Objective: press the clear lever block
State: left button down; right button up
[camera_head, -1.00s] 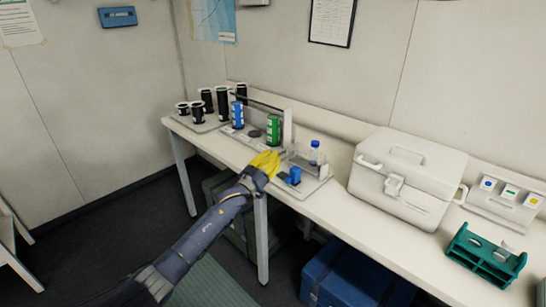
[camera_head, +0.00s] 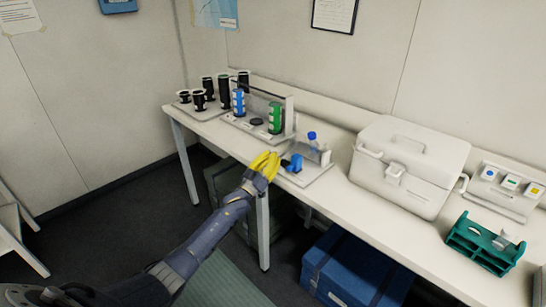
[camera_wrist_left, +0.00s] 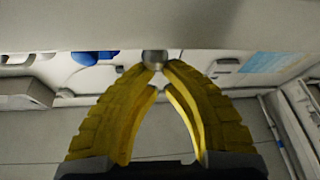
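A small tray (camera_head: 312,177) near the table's front edge holds a blue block (camera_head: 295,163) on a dark base. Beside it, at the back of the tray, are a clear block-like piece (camera_head: 304,148) and a blue-capped bottle (camera_head: 312,138). I cannot tell for sure which part is the clear lever block. My left gripper (camera_head: 268,162) has yellow fingers and is just left of the blue block, apart from it, by the table edge. In the left wrist view the fingers (camera_wrist_left: 156,72) converge with tips close together; a small silvery round thing (camera_wrist_left: 154,58) shows beyond them. My right gripper is not in view.
Left of the tray stands a rack with a blue canister (camera_head: 239,102) and a green canister (camera_head: 275,118), and black cylinders (camera_head: 223,90) behind. A white cooler box (camera_head: 405,165) stands to the right, then a green rack (camera_head: 485,245).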

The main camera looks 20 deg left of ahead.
pick_arm(q)
notch_tip(320, 180, up, 4)
jog(key=w+f+v, duration=0.1)
jog(key=f+v, duration=0.1)
jog(key=v, duration=0.7)
jog(key=shift+s+a, duration=0.25)
jog(key=shift+f, duration=0.1)
dwell(1.0)
notch_tip(320, 180, up, 7)
jog(key=a+n, duration=0.2)
jog(key=n, duration=0.1)
jog(key=shift+s+f, duration=0.25)
jog(key=shift+s, duration=0.25)
jog(key=shift+a, duration=0.1)
